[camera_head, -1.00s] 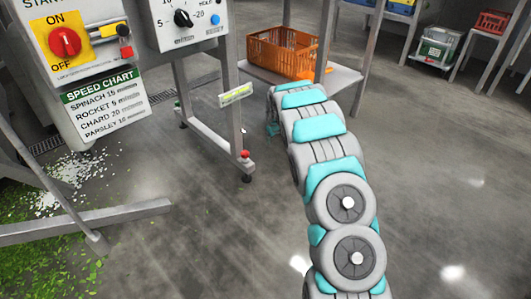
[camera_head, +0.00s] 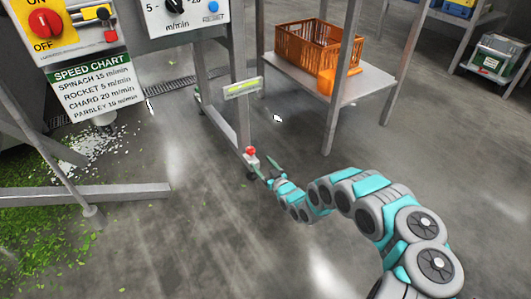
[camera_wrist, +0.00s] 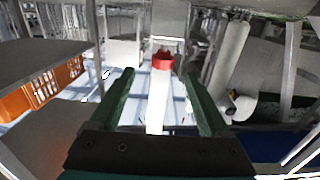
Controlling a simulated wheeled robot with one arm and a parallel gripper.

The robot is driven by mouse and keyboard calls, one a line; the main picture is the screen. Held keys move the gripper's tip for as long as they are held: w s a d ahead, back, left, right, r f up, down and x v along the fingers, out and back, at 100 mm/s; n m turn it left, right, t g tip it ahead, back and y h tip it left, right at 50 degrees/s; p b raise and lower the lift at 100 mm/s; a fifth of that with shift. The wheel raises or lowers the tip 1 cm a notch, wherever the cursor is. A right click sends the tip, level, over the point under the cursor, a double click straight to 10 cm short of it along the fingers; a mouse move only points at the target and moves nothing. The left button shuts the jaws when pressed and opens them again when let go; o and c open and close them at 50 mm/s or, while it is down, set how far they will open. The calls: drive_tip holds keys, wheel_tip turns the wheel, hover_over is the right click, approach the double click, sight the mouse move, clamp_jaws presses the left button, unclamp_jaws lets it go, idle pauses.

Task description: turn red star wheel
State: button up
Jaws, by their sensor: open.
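The red star wheel (camera_head: 250,151) is a small red knob low on the grey machine stand, near its foot in the head view. In the wrist view the red wheel (camera_wrist: 163,61) shows ahead between the finger ends, above a pale upright part. My gripper (camera_head: 261,164) is low by the stand, just right of and below the wheel. In the wrist view my gripper (camera_wrist: 160,76) has its two green fingers spread, with nothing held. I cannot tell whether a finger touches the wheel.
A level gauge (camera_head: 243,88) is fixed on the stand above the wheel. An orange crate (camera_head: 308,45) sits on a low metal shelf (camera_head: 365,86) to the right. Spilled greens (camera_head: 50,230) and a metal beam (camera_head: 90,193) are at left. The floor in the middle is clear.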

sight(253, 153)
drive_tip(key=shift+a+r+b+x, duration=0.1)
drive_tip(key=shift+b+x, duration=0.35)
drive_tip(key=shift+x, duration=1.45)
drive_tip(key=shift+a+r+b+x, duration=0.15)
drive_tip(key=shift+b+x, duration=0.25)
drive_tip(key=shift+x, duration=1.5)
drive_tip(key=shift+s, duration=0.15)
clamp_jaws()
